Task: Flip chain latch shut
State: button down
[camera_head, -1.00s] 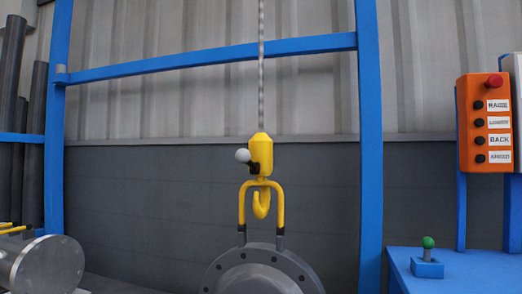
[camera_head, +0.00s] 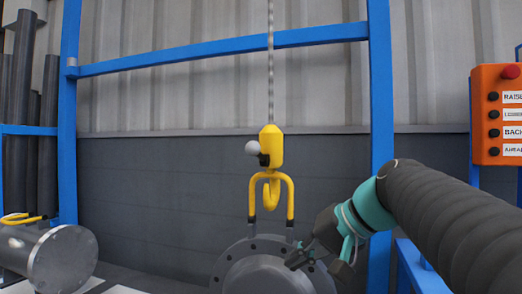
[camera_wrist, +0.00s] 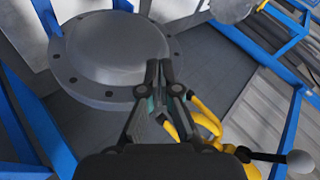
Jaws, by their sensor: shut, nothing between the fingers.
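The chain latch is a white ball knob (camera_head: 252,148) on a short black lever at the left side of the yellow hook block (camera_head: 270,146). In the wrist view the white knob (camera_wrist: 300,161) is at the lower right, its black stem pointing left. The yellow hook (camera_head: 271,190) hangs below the block, with a yellow shackle (camera_head: 290,205) reaching down to the grey flanged shell (camera_head: 265,278). My gripper (camera_head: 298,261) is shut and empty, in front of the shell's upper right, below and right of the latch. In the wrist view my gripper (camera_wrist: 164,66) points toward the shell (camera_wrist: 110,48).
A chain (camera_head: 270,70) runs up from the block. A blue frame (camera_head: 382,100) stands around the area. An orange button box (camera_head: 497,115) is at the right. A grey cylinder (camera_head: 55,258) lies at the left. The space left of the latch is clear.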

jog(key=w+d+r+n+y, duration=0.2)
jog(key=r+y, duration=0.1)
jog(key=r, duration=0.5)
jog(key=w+d+r+n+y, duration=0.2)
jog(key=w+r+y, duration=0.1)
jog(key=r, duration=0.5)
jog(key=w+d+r+n+y, duration=0.1)
jog(key=w+d+r+y, duration=0.2)
jog(key=r, duration=0.5)
jog(key=shift+n+g+p, duration=0.3)
jog(key=shift+n, duration=0.1)
jog(key=shift+w+a, duration=0.1)
jog(key=shift+a, duration=0.1)
send_over(258, 153)
jog(key=w+d, duration=0.5)
jog(key=shift+s+a+f, duration=0.1)
jog(key=shift+a+f, duration=0.1)
jog(key=shift+s+a+f+b, duration=1.1)
jog(key=shift+s+f+b, duration=0.05)
jog(key=shift+s+f, duration=0.1)
